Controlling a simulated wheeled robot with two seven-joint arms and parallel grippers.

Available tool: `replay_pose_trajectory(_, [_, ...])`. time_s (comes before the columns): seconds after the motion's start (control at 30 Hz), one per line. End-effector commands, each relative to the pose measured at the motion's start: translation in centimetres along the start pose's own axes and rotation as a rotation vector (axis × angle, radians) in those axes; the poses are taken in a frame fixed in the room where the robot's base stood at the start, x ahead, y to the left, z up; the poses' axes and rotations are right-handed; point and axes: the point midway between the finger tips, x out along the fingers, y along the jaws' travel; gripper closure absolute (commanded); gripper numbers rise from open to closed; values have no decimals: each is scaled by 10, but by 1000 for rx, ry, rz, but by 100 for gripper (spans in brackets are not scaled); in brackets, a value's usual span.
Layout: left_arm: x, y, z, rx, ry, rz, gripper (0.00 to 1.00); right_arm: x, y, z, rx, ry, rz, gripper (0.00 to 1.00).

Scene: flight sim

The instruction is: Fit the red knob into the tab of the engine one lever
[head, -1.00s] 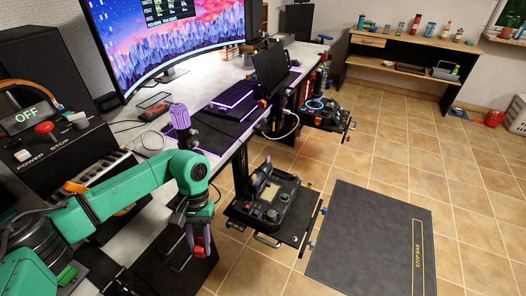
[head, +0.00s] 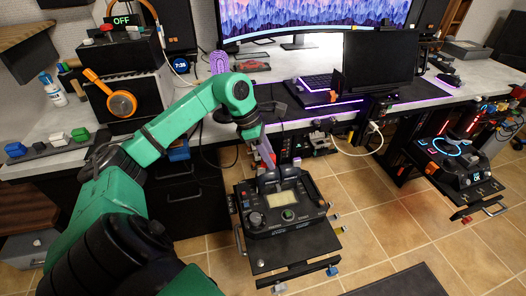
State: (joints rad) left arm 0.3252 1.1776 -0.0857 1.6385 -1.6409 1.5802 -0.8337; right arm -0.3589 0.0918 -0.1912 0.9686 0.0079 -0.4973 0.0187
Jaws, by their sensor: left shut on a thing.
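My left gripper (head: 265,150) points down at the back of the throttle unit, a black box with levers, a small screen and dials. It is shut on a small reddish thing, most likely the red knob (head: 268,158), which the fingers mostly hide. The throttle unit (head: 262,222) sits on a black tray below the desk. Its dark levers (head: 277,180) stand just under the fingertips. I cannot tell which lever is engine one, or whether the knob touches a tab. My right gripper is not in view.
Another control unit (head: 450,160) is on a tray at right. A strip with coloured blocks (head: 48,148) and orange headphones (head: 120,103) are at left.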

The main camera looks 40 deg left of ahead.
Motion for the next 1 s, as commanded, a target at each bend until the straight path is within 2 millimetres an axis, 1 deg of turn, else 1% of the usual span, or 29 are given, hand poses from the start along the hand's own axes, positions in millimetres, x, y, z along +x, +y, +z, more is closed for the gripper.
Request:
replay_pose_trajectory(0.03, [0, 7, -9, -99, 1, 43, 100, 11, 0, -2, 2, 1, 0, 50])
replay_pose_trajectory(0.13, [-15, 18, -14, -262, -1, 111, 100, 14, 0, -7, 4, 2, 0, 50])
replay_pose_trajectory(0.23, [-24, 23, -16, -335, -1, 141, 100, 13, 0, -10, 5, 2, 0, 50])
replay_pose_trajectory(0.63, [-25, 23, -15, -342, -4, 140, 100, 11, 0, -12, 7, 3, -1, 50])
replay_pose_trajectory(1.0, [-15, 23, -19, -341, -6, 140, 100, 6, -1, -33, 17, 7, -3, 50])
